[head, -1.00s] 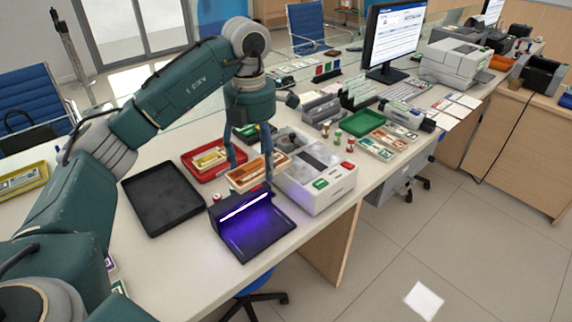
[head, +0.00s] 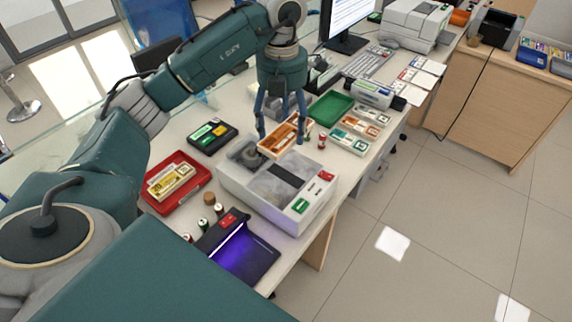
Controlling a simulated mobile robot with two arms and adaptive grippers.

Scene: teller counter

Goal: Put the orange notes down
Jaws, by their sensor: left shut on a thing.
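The orange notes (head: 271,145) are a banded bundle in the middle of the head view. My left gripper (head: 281,138) points down and is shut on them. The bundle is over the back edge of the grey-white counting machine (head: 258,206); I cannot tell whether it touches the machine. The fingers cover part of the bundle. My right gripper is not in view.
A red tray (head: 203,199) with yellow notes and a black device (head: 212,136) stand left of the machine. A purple-lit lamp unit (head: 240,258) is in front. A green tray (head: 330,107), several note bundles (head: 348,141) and a keyboard (head: 367,63) are to the right.

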